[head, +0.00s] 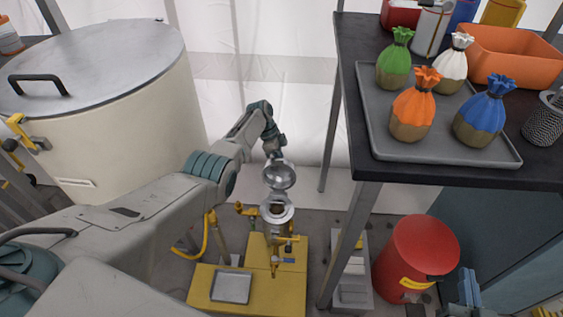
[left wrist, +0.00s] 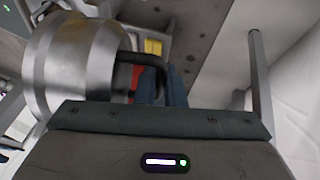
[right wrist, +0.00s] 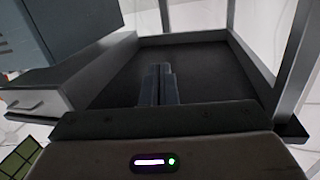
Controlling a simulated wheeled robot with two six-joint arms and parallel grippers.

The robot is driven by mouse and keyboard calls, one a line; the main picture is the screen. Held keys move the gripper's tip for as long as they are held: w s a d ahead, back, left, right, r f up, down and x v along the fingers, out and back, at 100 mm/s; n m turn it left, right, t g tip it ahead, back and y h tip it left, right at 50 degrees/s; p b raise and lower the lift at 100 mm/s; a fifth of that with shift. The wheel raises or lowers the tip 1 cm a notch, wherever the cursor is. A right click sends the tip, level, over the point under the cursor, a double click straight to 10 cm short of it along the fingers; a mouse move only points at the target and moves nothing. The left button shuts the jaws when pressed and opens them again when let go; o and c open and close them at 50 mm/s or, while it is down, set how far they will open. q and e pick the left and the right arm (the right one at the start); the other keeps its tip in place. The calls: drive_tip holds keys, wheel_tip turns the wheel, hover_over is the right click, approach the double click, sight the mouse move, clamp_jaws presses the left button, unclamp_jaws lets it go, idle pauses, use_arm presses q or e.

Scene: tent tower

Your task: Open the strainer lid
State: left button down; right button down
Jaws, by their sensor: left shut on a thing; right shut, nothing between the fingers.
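The metal strainer (head: 277,212) stands on the yellow machine, its round mouth facing up. Its round silver lid (head: 279,177) is tilted up just above and behind the mouth, with its round face toward the head camera. My left gripper (head: 277,152) is behind the lid, partly hidden by it. In the left wrist view, the left fingers (left wrist: 173,88) are shut on the dark bent handle (left wrist: 151,63) beside the shiny metal body (left wrist: 75,62). My right gripper (head: 470,290) is shut and empty at the lower right; its fingers also show in the right wrist view (right wrist: 158,84).
A large lidded vat (head: 120,120) stands at the left. A dark table (head: 350,90) at the right holds a grey tray (head: 450,157) with tied sacks. A red barrel (head: 415,250) stands below it. The yellow base (head: 275,295) carries a small metal tray (head: 231,287).

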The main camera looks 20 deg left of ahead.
use_arm(q)
drive_tip(key=c, duration=1.8)
unclamp_jaws()
